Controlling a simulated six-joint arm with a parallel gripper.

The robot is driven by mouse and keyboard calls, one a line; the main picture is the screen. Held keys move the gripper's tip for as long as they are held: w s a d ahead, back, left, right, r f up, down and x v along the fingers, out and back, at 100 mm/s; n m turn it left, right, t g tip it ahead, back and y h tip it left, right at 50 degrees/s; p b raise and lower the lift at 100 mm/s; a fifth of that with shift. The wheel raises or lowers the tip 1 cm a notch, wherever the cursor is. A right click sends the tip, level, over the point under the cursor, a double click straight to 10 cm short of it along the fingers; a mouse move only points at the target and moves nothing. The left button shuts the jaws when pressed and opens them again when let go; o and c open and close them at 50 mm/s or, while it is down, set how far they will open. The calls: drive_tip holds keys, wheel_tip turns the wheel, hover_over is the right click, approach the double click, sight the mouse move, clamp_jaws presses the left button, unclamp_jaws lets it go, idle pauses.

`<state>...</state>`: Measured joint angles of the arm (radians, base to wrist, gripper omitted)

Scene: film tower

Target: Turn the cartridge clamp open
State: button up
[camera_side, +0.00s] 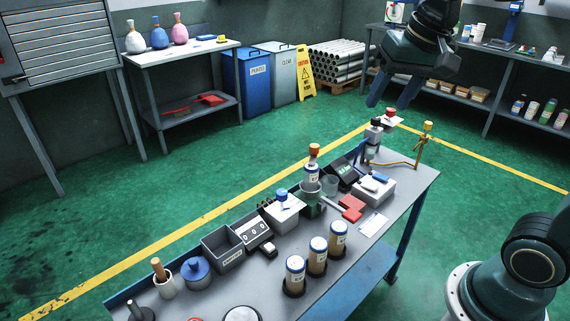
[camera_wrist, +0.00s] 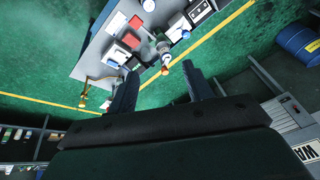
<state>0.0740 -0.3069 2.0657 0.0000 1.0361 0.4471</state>
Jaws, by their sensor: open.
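An upright cartridge-like bottle (camera_side: 311,174) with an orange-red cap stands in a grey and green holder (camera_side: 313,206) on the bench. In the wrist view its cap (camera_wrist: 165,70) shows between my fingers, well beyond them. A small grey stand with a black top (camera_side: 373,140) is at the bench's far end, beside a brass fitting (camera_side: 424,136). I cannot tell which part is the cartridge clamp or how it is turned. My gripper (camera_side: 392,95) is open and empty, high above the far end and touching nothing; its spread fingers also show in the wrist view (camera_wrist: 163,88).
A red knob-like piece (camera_side: 390,116) is near the far end. Air around my gripper is free.

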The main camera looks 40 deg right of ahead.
drive_tip(key=w+d+m+g, duration=0.15)
drive_tip(key=w+m, duration=0.25)
drive_tip(key=w, duration=0.4)
drive_tip(key=m+g, duration=0.3)
drive_tip(key=m, duration=0.7)
hover_over(315, 145)
wheel_tip(315, 145, down, 13)
drive_tip(key=shift+t, duration=0.25)
wheel_tip(315, 145, down, 14)
drive_tip(key=shift+r, duration=0.15)
drive_tip(key=c, duration=1)
drive_tip(key=shift+o, duration=0.2)
